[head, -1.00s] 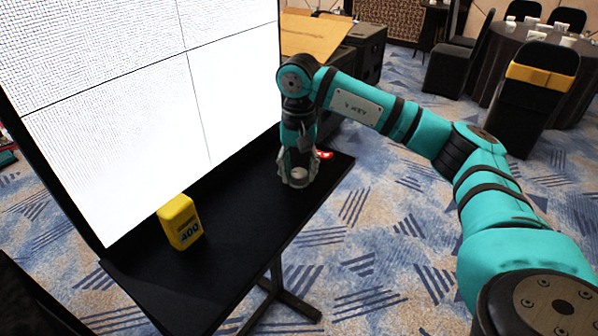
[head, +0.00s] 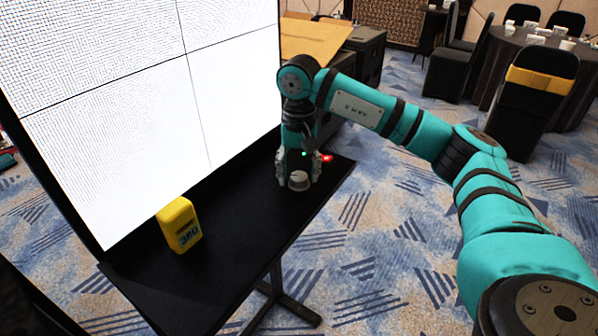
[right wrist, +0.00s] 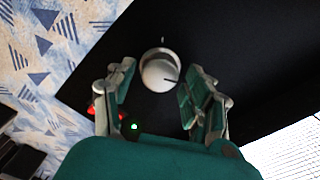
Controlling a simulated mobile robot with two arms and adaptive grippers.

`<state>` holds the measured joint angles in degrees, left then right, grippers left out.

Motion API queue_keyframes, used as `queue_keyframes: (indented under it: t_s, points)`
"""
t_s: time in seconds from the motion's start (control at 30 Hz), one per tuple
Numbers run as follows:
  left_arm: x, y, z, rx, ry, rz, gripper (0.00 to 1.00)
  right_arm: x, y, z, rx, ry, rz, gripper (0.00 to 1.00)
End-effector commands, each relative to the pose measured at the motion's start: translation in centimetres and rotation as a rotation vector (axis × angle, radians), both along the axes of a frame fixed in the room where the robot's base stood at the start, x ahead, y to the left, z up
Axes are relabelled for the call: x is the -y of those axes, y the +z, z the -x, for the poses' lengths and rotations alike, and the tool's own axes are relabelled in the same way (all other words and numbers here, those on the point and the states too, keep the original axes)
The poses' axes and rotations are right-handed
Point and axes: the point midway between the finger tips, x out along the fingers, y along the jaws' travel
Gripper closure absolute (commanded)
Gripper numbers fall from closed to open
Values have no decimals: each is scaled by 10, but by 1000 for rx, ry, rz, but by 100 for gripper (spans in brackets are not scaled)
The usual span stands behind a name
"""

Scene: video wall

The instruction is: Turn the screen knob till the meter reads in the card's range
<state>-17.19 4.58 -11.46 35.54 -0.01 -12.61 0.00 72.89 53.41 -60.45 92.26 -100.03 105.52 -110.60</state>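The round pale knob (head: 298,181) stands on the black table near its far right end. It also shows in the right wrist view (right wrist: 160,69), with a dark pointer line on its top. My right gripper (head: 298,168) is over the knob, pointing down. Its fingers are spread on either side, with a clear gap on the left and a narrow one on the right. The yellow meter (head: 178,217) stands upright at the table's left; its small digits look like 380 or 390, hard to read. I cannot make out a range card. My left gripper is not in view.
A large lit screen (head: 150,100) stands along the table's back edge. The black table (head: 240,225) is bare between meter and knob. A red light (head: 327,158) and a green light (right wrist: 134,127) show close by the gripper. Chairs and a set table stand far right.

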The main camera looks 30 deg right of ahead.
Motion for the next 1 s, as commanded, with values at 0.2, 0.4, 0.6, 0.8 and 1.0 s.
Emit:
queue_keyframes:
  t_s: [0.2, 0.4, 0.6, 0.8, 1.0]
  points:
    - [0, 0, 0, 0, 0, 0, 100, 0, -2, 1, -4, 1, 1, 38]
    - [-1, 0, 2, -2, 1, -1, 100, -1, 5, 0, -3, 1, 1, 38]
    - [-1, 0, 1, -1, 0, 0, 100, -1, 41, 0, 1, 1, -1, 38]
    - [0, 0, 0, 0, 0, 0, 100, 0, 86, 0, 2, 0, 1, 38]
    - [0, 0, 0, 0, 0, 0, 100, 0, 111, 0, -1, 0, 2, 38]
